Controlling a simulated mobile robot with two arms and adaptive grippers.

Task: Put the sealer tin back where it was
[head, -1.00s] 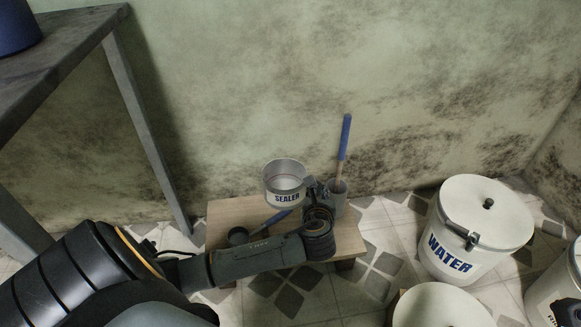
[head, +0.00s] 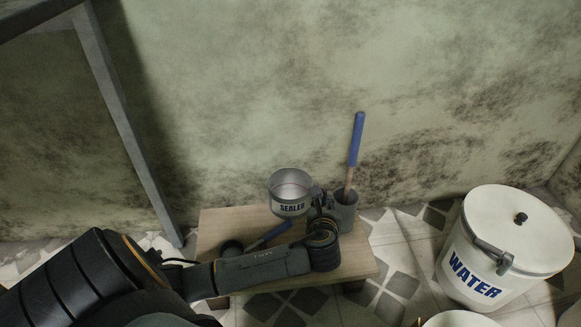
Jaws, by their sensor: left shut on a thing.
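The sealer tin (head: 290,192) is a small, open metal can with a white label reading SEALER. It shows in the head view, over the back part of a low wooden stool (head: 225,222). My left gripper (head: 318,200) is shut on the tin at its right side; the fingers are small and partly hidden by the wrist. The tin looks upright. I cannot tell whether its base touches the stool or is just above it. My right gripper is not in view.
A grey cup (head: 346,212) with a blue-handled tool (head: 357,140) stands close right of the gripper. A blue-handled brush (head: 270,235) and a dark round item (head: 231,249) lie left. A white WATER bucket (head: 505,245) stands right. A mouldy wall rises behind.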

